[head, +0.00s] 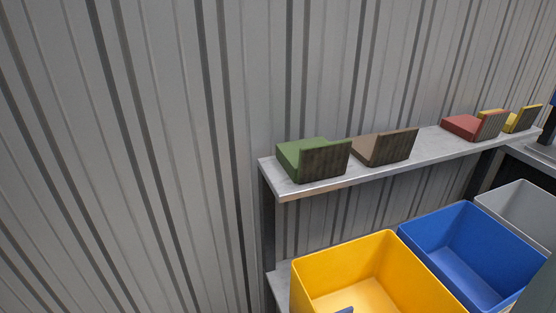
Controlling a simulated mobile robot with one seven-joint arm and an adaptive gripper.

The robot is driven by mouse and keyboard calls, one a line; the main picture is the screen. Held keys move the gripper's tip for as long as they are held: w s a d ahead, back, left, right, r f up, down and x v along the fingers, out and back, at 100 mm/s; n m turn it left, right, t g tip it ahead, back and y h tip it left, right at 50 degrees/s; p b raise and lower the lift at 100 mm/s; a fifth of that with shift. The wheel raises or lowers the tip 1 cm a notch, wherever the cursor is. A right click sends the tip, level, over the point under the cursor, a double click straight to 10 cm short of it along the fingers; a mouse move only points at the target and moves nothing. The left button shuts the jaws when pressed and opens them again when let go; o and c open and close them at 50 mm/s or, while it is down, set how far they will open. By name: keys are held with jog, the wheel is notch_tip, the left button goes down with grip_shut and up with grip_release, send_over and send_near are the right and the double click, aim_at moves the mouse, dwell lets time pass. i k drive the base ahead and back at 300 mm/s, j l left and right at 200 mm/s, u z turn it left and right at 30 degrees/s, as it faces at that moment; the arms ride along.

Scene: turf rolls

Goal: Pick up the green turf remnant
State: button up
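The green turf remnant (294,155) sits near the left end of a narrow grey shelf (290,189) in the head view. It is a stepped block with a green top and left side. A dark, ribbed panel covers much of its front right. My gripper is not in view, and nothing is seen touching the remnant.
Along the shelf to the right stand a brown remnant (366,149), a red one (460,124) and a yellow one (524,117). Below are yellow (345,260), blue (425,238) and grey (490,199) bins. A corrugated wall (160,120) rises behind.

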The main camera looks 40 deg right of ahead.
aim_at(305, 161)
jog(key=i+j, duration=0.15)
jog(key=j, duration=0.25)
jog(key=i+j, duration=0.15)
jog(key=j, duration=0.25)
jog(key=i+j, duration=0.15)
jog(key=j, duration=0.25)
jog(key=i+j, duration=0.15)
jog(key=j, duration=0.25)
jog(key=i+j, duration=0.15)
jog(key=j, duration=0.2)
jog(key=i+j, duration=0.15)
jog(key=j, duration=0.25)
jog(key=i+j+z, duration=0.15)
jog(key=j, duration=0.2)
jog(key=j+z, duration=0.15)
jog(key=j, duration=0.15)
jog(key=i+j+z, duration=0.15)
jog(key=j, duration=0.2)
jog(key=z, duration=1.4)
jog(key=i, duration=0.95)
